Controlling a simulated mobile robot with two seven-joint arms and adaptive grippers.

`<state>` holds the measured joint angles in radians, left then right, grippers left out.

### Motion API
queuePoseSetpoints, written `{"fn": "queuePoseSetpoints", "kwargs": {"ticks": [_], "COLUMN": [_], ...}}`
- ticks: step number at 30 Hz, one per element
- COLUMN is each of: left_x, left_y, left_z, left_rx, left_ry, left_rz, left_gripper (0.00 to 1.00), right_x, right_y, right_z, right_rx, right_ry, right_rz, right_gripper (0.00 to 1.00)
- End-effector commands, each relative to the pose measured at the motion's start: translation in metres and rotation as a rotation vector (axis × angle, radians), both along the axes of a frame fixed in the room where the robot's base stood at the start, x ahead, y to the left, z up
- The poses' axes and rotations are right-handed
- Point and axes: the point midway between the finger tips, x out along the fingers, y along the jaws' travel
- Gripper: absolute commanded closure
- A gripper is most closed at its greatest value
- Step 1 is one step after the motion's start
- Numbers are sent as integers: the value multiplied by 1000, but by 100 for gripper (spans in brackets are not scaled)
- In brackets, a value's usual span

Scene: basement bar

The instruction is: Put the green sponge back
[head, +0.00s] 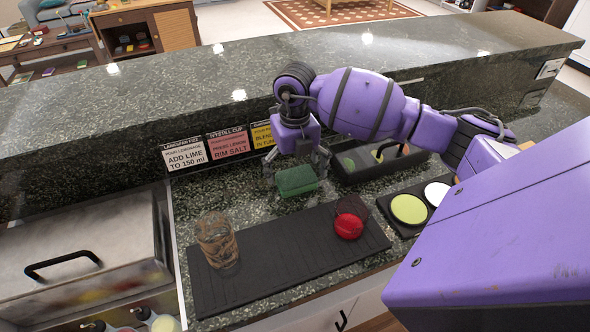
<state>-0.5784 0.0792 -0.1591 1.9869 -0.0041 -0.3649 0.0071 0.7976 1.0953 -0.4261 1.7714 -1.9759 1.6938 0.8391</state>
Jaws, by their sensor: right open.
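The green sponge (297,181) is at the middle of the granite counter, behind the black bar mat (280,262). It looks like it lies on the counter. My right gripper (294,168) is above it, pointing down, with its fingers open at the two sides of the sponge. I cannot tell whether the fingers touch it. The far side of the sponge is partly hidden by the gripper. My left gripper is not in view.
A glass (217,241) and a red item (349,225) stand on the mat. A black compartment tray (376,166) and a holder with green and white discs (409,209) are at right. Small signs (228,143) line the raised ledge. A metal bin (80,250) is at left.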

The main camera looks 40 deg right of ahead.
Motion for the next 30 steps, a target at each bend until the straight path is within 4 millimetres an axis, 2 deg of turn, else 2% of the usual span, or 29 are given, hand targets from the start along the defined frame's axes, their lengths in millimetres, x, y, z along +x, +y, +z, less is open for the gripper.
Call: {"fn": "queuePoseSetpoints", "kwargs": {"ticks": [5,12,18,24,30], "left_x": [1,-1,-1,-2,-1], "left_y": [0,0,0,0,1], "left_z": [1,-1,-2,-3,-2], "left_rx": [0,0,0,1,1], "left_ry": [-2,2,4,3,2], "left_rz": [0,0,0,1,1], "left_gripper": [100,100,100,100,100], "right_x": [1,1,1,0,0], "right_y": [0,0,0,0,0], "right_z": [20,72,107,122,123], "right_rx": [0,-1,0,0,0], "right_ry": [-4,-5,-2,1,1], "right_rz": [0,0,0,-1,-1], "right_gripper": [8,8,8,8,8]}}
